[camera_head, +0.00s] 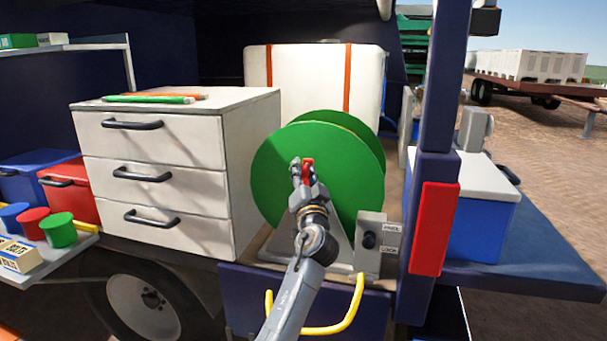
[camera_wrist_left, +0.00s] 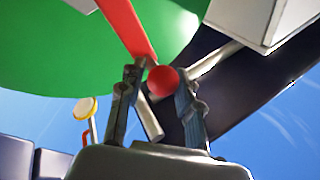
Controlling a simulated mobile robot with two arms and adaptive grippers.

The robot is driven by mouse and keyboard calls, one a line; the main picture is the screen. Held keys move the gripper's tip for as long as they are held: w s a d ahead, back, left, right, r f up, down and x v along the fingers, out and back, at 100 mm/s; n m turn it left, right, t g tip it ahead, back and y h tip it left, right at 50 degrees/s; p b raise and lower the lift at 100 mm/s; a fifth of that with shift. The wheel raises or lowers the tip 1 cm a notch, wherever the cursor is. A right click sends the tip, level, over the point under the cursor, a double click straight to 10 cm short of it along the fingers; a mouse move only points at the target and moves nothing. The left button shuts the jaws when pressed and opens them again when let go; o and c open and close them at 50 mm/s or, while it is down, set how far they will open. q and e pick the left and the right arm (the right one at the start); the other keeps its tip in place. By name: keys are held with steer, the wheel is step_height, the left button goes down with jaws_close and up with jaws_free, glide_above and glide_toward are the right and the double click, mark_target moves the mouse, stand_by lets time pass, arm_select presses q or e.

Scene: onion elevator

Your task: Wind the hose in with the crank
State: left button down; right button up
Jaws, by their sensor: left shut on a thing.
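The hose reel (camera_head: 340,160) with its green discs stands in the truck bay. My left gripper (camera_head: 305,170) is in front of the near disc. In the left wrist view, the gripper's two fingers (camera_wrist_left: 160,95) are on either side of the round red knob (camera_wrist_left: 162,80) of the crank, shut on it. The red crank arm (camera_wrist_left: 128,25) runs up across the green disc (camera_wrist_left: 60,50). In the head view only a small red part of the crank (camera_head: 308,168) shows between the fingers. No hose can be made out on the reel. My right gripper is not in view.
A white drawer cabinet (camera_head: 165,150) stands close left of the reel. A dark blue post (camera_head: 440,100) with a red panel (camera_head: 433,230) stands to the right. A white tank (camera_head: 310,75) is behind.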

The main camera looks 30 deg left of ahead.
arm_select(q)
steer(key=c, duration=1)
jaws_free()
steer(key=shift+r, duration=0.4)
steer(key=shift+f, duration=0.15)
steer(key=v, duration=1.2)
steer(key=shift+f, duration=0.1)
